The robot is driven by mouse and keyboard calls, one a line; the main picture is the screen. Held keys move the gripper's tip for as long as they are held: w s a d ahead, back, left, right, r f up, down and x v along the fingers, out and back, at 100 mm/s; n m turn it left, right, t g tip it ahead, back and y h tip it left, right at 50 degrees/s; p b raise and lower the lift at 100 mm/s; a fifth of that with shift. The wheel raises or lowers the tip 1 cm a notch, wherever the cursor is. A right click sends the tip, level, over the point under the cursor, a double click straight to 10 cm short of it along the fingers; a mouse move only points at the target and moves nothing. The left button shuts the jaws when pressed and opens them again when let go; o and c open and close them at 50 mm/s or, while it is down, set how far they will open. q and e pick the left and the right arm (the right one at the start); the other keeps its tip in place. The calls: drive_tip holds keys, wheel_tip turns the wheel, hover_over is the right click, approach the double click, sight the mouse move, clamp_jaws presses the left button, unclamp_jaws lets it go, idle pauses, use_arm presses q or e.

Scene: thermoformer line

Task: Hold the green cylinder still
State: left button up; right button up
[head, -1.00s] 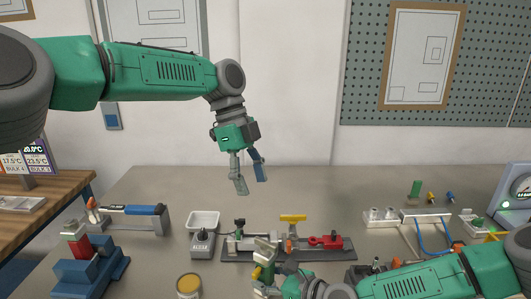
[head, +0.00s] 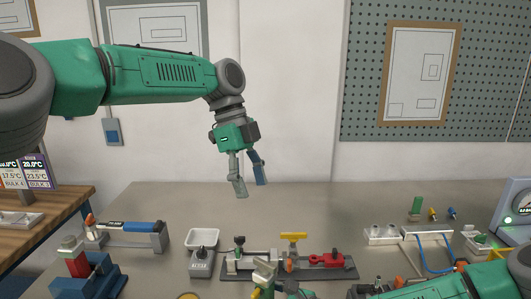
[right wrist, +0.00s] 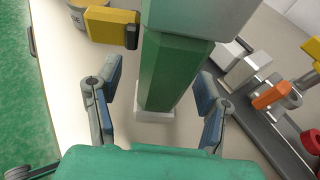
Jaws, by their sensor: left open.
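In the right wrist view a green faceted post (right wrist: 172,72) with a pale grey top stands between the fingers of my right gripper (right wrist: 160,106). The fingers are spread, with a visible gap on each side of the post. In the head view the post's pale top (head: 264,269) shows low in the middle; its lower part is cut off or hidden. A smaller upright green piece (head: 416,204) stands at the back right of the bench. I cannot tell for sure which is the green cylinder. My left gripper (head: 247,186) is open and empty, raised above the bench.
A white tray (head: 203,239), a blue-handled tool (head: 139,227) and a blue vise (head: 88,284) are to the left.

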drive_tip(key=shift+d, duration=0.1)
drive_tip(key=v, duration=1.1)
drive_tip(key=shift+s+d, duration=0.2)
drive_tip(key=shift+d, duration=0.1)
wheel_tip(320, 180, up, 8)
drive_tip(key=p, duration=0.4)
drive_tip(key=shift+s, duration=0.1)
